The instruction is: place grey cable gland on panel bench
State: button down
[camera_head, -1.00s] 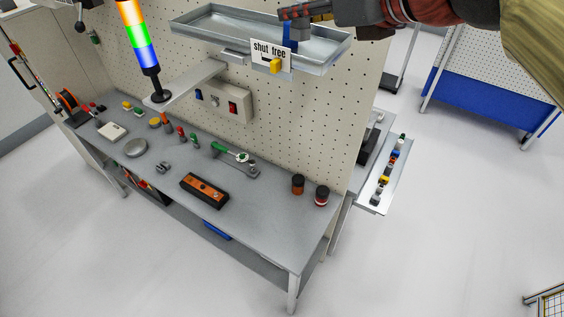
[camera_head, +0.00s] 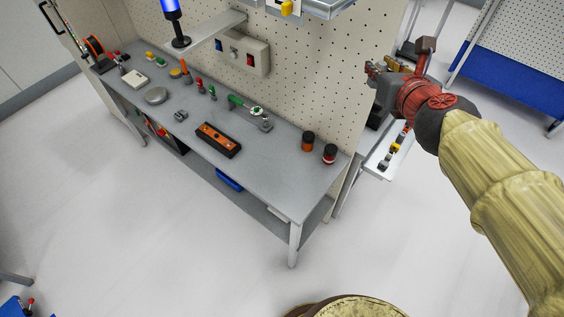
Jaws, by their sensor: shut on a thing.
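The panel bench (camera_head: 255,172) is a long grey table against a perforated panel, running from the upper left to the centre. My gripper (camera_head: 374,72) is up at the right, just past the panel's right edge, away from the bench top. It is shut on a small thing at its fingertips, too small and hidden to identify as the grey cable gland. A small grey fitting (camera_head: 180,116) lies on the bench, left of an orange and black box (camera_head: 218,140).
A side shelf (camera_head: 378,168) with several small parts lies below my gripper. A tray (camera_head: 318,8) hangs on the panel. The bench's front right top is clear.

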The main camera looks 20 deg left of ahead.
jog(key=w+d+f+m+h, duration=0.2)
jog(key=d+f, duration=0.2)
jog(key=f, duration=0.4)
jog(key=w+d+f+m+h, duration=0.2)
jog(key=d+f, duration=0.3)
jog(key=f, duration=0.4)
jog(key=w+d+f+m+h, duration=0.2)
jog(key=d+f+h, duration=0.2)
jog(key=f, duration=0.4)
jog(key=shift+w+d+f+m, duration=0.25)
jog(key=shift+w+d+m, duration=0.05)
